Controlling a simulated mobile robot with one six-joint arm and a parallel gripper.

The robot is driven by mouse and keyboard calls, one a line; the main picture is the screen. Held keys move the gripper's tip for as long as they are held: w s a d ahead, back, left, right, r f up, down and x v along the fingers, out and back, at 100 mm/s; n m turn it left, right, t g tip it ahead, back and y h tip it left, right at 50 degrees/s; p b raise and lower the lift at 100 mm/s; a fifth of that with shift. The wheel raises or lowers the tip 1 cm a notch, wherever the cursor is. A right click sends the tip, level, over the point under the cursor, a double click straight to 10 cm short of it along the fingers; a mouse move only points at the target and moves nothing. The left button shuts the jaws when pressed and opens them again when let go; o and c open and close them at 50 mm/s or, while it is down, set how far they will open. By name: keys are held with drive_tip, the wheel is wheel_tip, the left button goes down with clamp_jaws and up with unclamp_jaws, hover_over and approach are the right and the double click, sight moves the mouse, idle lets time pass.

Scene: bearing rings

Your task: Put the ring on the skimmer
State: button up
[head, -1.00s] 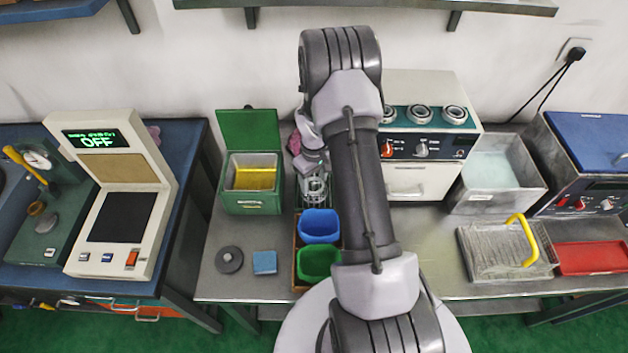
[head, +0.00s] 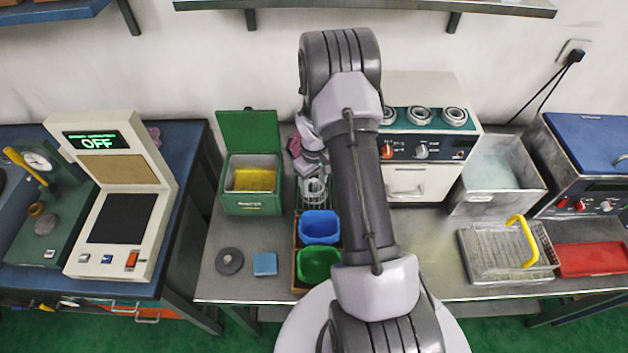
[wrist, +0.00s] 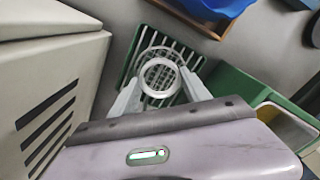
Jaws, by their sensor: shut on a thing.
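My gripper (wrist: 160,76) is shut on a pale metal ring (wrist: 143,76), which sits between its two fingertips in the wrist view. The ring also shows in the head view (head: 314,197), just left of my arm and behind the blue bin. A thin wire hoop with mesh, which looks like the skimmer (wrist: 163,49), is seen behind the ring in the wrist view, over a green-edged slotted rack (wrist: 128,75). The ring overlaps the hoop in the picture; I cannot tell whether they touch. My arm hides part of this area in the head view.
A blue bin (head: 320,227) and a green bin (head: 320,263) stand in front of the rack. An open green box (head: 252,200) is to its left. A white cabinet unit (head: 418,184) stands to the right, close beside my gripper in the wrist view (wrist: 45,95).

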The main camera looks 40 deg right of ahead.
drive_tip(key=shift+f, duration=1.05)
drive_tip(key=o, duration=1.4)
drive_tip(key=r+p, duration=0.1)
drive_tip(key=r, duration=0.2)
drive_tip(key=r+p, duration=0.2)
drive_tip(key=r, duration=0.1)
drive_tip(key=shift+s+a, duration=0.15)
drive_tip(key=shift+a, duration=0.05)
drive_tip(key=shift+r+p, duration=0.25)
drive_tip(key=shift+p, duration=0.1)
drive_tip(key=shift+d, duration=0.15)
